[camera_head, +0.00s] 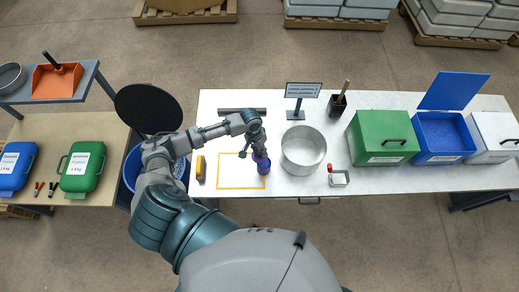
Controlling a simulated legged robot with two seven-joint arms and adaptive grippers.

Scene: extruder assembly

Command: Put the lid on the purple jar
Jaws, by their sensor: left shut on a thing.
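The purple jar (264,167) stands on the white table, at the right edge of a yellow outlined square. My left gripper (259,152) reaches in from the left and is right above the jar's top. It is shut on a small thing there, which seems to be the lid. The gripper's fingers mostly hide the lid, and I cannot tell whether it touches the jar's rim. My right gripper is not in view.
A metal pot (303,150) stands close to the right of the jar. A small sign (303,91), a dark holder (337,105), a red-handled scoop (338,178) and a green bin (382,138) are farther right. A yellow object (200,168) lies left of the square.

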